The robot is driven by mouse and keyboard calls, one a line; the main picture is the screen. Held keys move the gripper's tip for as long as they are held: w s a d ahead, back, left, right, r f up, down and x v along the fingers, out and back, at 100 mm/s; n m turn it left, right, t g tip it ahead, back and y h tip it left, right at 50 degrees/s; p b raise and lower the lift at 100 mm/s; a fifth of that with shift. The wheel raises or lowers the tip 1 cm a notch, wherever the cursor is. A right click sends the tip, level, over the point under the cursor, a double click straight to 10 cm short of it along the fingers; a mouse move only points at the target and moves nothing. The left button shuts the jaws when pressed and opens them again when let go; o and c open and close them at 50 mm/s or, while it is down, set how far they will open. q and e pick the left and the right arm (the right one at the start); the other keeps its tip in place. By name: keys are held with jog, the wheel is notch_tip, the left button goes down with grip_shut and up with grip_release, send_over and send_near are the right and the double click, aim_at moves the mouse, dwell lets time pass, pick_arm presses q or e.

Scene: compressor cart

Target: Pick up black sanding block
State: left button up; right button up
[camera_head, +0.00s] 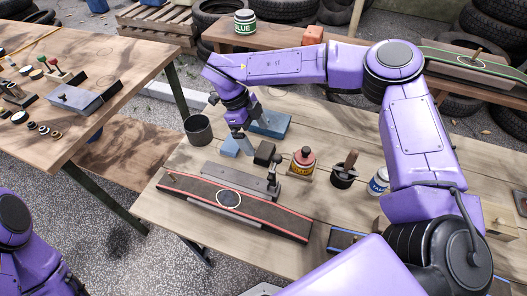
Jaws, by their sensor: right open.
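A small black block (264,153), which looks like the black sanding block, sits on the wooden workbench (170,200) behind a grey metal clamp piece (272,180). My right gripper (248,132) hangs above and just left of the block, pointing down. It is open and looks empty, with its fingers apart from the black block. Blue blocks (270,124) lie behind and beside the gripper, partly hidden by it. My left gripper is not in view; only part of my left arm shows at lower left.
A long board with a dark, red-edged strip (262,213) lies in front. A dark cup (198,130) stands left. Another table (95,60) is at left.

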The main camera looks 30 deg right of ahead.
aim_at(265, 150)
jog(key=p+x, duration=0.1)
jog(key=x, duration=0.6)
jog(key=shift+d+r, duration=0.15)
jog(key=c, duration=1)
jog(key=shift+r, duration=0.15)
notch_tip(265, 150, up, 10)
jog(key=shift+f, duration=0.1)
